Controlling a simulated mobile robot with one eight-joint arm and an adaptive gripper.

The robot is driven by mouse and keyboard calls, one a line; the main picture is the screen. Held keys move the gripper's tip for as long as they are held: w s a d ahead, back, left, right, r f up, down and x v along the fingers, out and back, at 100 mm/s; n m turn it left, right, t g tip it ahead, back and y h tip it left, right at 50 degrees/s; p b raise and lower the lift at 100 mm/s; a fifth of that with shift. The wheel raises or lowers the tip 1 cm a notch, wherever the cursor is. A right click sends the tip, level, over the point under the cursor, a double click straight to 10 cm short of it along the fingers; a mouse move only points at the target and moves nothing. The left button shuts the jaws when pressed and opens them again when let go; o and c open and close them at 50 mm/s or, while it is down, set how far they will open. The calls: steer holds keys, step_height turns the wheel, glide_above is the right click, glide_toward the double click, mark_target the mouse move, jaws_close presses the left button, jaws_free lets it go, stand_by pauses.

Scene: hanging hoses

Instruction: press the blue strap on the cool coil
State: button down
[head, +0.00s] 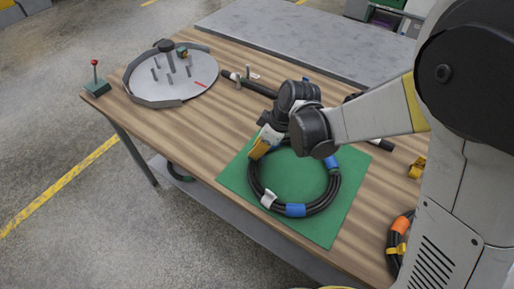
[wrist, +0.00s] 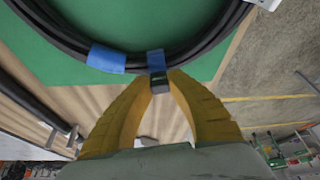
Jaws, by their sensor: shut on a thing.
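The cool coil is a black hose coil (head: 333,190) lying on a green mat (head: 335,226). Blue straps wrap it at the front (head: 295,210) and right (head: 331,162); a white tag (head: 268,199) sits at the front left. My gripper (head: 259,151) is low at the coil's upper-left side. In the wrist view its yellow fingers (wrist: 159,82) close on a blue strap (wrist: 156,60) with a small dark block at its end. Another blue strap (wrist: 106,58) wraps the coil just left of it. The fingers partly hide the strap's end.
A round grey tray (head: 187,88) with upright pegs stands at the table's far left, beside a small red-knobbed lever (head: 95,75). Another coil with an orange strap (head: 402,222) hangs at the right. Bare wood lies left of the mat.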

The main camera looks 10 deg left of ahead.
steer(key=shift+f+b, duration=0.55)
steer(key=shift+f, duration=0.05)
stand_by(0.6)
steer(key=c, duration=1.3)
jaws_free()
steer(key=w+v, duration=0.1)
steer(key=v, duration=1.1)
steer(key=s+d+r+m+t+h, duration=0.1)
steer(key=s+d+m, duration=0.3)
steer(key=d, duration=0.4)
steer(key=s+d+r+m+t+h, duration=0.2)
steer(key=s+d+r+m+t, duration=0.1)
steer(key=d+m, duration=0.3)
steer(key=s+d+r+m+t+h, duration=0.1)
steer(key=s+d+m, duration=0.4)
steer(key=d, duration=0.5)
steer(key=shift+d+r+m+t+h, duration=0.3)
steer(key=shift+r+m+t, duration=0.2)
steer(key=shift+t, duration=0.2)
